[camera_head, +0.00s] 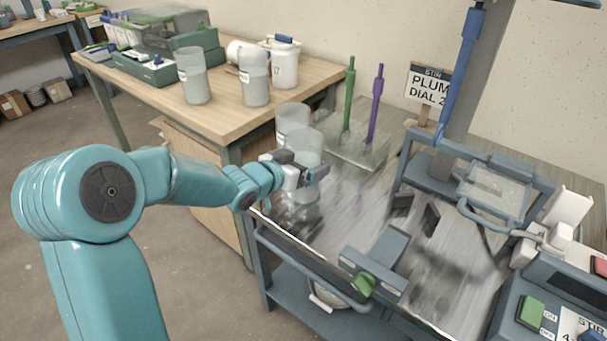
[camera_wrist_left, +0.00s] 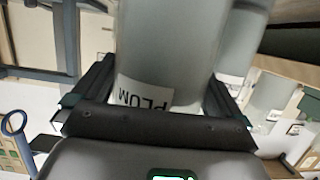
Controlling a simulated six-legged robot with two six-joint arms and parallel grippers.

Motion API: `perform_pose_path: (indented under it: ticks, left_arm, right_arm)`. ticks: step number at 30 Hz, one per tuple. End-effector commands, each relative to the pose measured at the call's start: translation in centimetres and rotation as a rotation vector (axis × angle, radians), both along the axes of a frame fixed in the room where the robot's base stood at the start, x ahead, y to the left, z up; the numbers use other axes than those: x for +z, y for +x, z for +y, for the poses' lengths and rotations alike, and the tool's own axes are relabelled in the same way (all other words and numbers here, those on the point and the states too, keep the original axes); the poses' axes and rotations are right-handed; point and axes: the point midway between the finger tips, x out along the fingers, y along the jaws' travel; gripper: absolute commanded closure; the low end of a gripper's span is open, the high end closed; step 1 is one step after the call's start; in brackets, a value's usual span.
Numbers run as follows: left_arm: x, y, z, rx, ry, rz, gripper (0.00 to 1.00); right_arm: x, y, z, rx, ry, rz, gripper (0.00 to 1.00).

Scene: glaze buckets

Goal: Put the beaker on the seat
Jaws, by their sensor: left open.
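A translucent grey beaker (camera_head: 306,145) stands on the metal cart top near its left edge. In the left wrist view the beaker (camera_wrist_left: 172,45) carries a label reading PLUM and fills the space between my fingers. My left gripper (camera_head: 309,176) is open around the beaker's side; contact cannot be told. A framed stand with a pale square plate (camera_head: 497,190), which may be the seat, is at the right of the cart. My right gripper is not in view.
A second beaker (camera_head: 291,117) stands close behind the first. Green (camera_head: 349,95) and purple (camera_head: 376,105) rods rise from a tray behind. A sign (camera_head: 429,88) reads STIR, PLUM, DIAL 2. Dark blocks (camera_head: 431,219) lie mid-cart. A wooden table (camera_head: 225,120) holds several containers.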

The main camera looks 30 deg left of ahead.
Motion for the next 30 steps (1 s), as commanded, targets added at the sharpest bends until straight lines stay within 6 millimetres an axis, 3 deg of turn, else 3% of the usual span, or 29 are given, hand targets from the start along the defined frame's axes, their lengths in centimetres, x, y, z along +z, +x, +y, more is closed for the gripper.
perform_pose_path:
  ticks: [7, 15, 30]
  left_arm:
    - [0.0, 0.3, 0.0, 0.001, 0.000, -0.001, 0.00]
    - [0.3, 0.3, 0.1, 0.002, 0.001, -0.007, 0.86]
    - [1.3, 0.3, 0.1, 0.000, 0.002, -0.008, 0.86]
  right_arm:
    - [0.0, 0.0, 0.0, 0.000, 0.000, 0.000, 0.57]
    - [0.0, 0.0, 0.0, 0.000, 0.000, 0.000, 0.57]
    - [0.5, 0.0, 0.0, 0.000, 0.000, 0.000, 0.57]
